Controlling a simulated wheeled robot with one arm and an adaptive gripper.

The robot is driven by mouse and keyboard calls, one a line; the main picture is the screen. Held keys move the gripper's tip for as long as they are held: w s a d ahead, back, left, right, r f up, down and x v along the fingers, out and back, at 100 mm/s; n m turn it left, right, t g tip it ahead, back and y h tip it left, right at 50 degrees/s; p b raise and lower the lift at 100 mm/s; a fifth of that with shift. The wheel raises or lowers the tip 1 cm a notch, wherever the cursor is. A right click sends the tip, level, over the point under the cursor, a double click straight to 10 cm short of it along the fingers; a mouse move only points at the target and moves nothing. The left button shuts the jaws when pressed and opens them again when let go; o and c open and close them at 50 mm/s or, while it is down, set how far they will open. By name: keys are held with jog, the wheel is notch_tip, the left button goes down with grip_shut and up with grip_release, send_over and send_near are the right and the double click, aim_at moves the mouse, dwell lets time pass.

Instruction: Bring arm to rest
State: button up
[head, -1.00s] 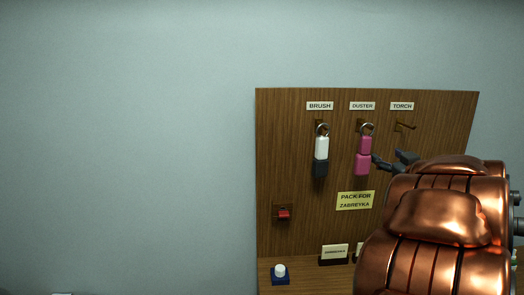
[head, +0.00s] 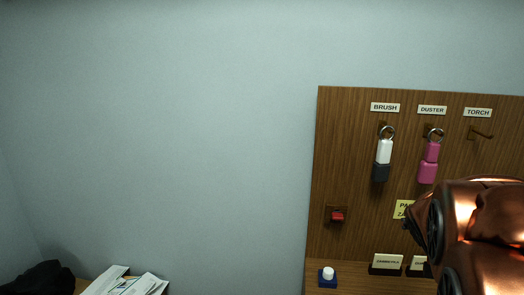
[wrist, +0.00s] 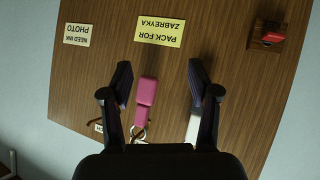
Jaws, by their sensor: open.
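My copper arm (head: 485,235) is at the right edge of the head view. The wrist view looks at the wooden board upside down. The pink duster (wrist: 146,92) appears between the fingers, hanging on its hook behind them. In the head view the duster (head: 429,162) and the white and grey brush (head: 383,158) hang by rings under their labels.
The wooden board (head: 345,150) has an empty TORCH hook (head: 482,134), a red switch (head: 337,216) and a yellow note (head: 402,209). A blue-based white button (head: 328,275) sits on the ledge below. Papers (head: 125,283) lie at bottom left. Plain wall fills the left.

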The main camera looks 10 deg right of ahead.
jog(key=s+a+f+n+g+y, duration=0.1)
jog(key=s+a+f+g+y, duration=0.1)
jog(key=s+a, duration=0.6)
jog(key=s+a+f+n+g+y, duration=0.2)
jog(key=s+a+f, duration=0.4)
jog(key=a, duration=0.6)
jog(key=s+a+f+n+g+y, duration=0.2)
jog(key=s+a+f+g, duration=0.3)
jog(key=s+a, duration=0.5)
jog(key=shift+s+g+y, duration=0.4)
jog(key=shift+s+y, duration=0.1)
jog(key=shift+y, duration=0.4)
jog(key=shift+f, duration=0.1)
dwell(1.8)
